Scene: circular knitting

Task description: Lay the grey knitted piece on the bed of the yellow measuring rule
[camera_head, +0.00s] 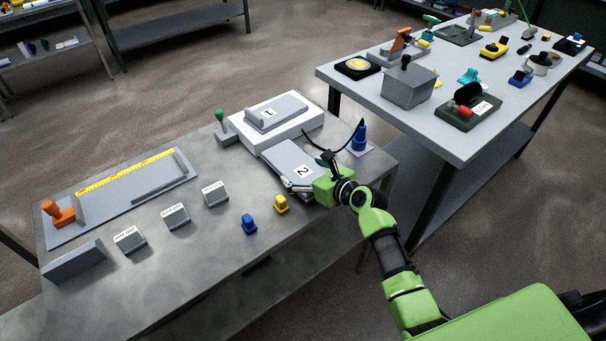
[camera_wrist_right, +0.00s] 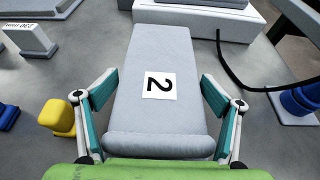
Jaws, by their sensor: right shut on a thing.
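The grey knitted piece (camera_head: 290,160) with a "2" label is at the right end of the near table. In the wrist view the same piece (camera_wrist_right: 160,115) lies lengthwise between my fingers, with a rolled near edge. My right gripper (camera_head: 311,180) is shut on the near part of this piece; the fingertips are hard to see in the head view. The yellow measuring rule (camera_head: 125,172) runs along the back of a flat grey bed (camera_head: 122,200) at the table's left, with an orange-handled part (camera_head: 60,213) at one end. My left gripper is not in view.
Another grey piece labelled "1" (camera_head: 276,112) lies on a white block (camera_head: 268,138). A green-knobbed stamp (camera_head: 221,120), blue object (camera_head: 359,138), several labelled grey blocks (camera_head: 175,217), a blue piece (camera_head: 249,224) and a yellow piece (camera_head: 281,204) stand nearby.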

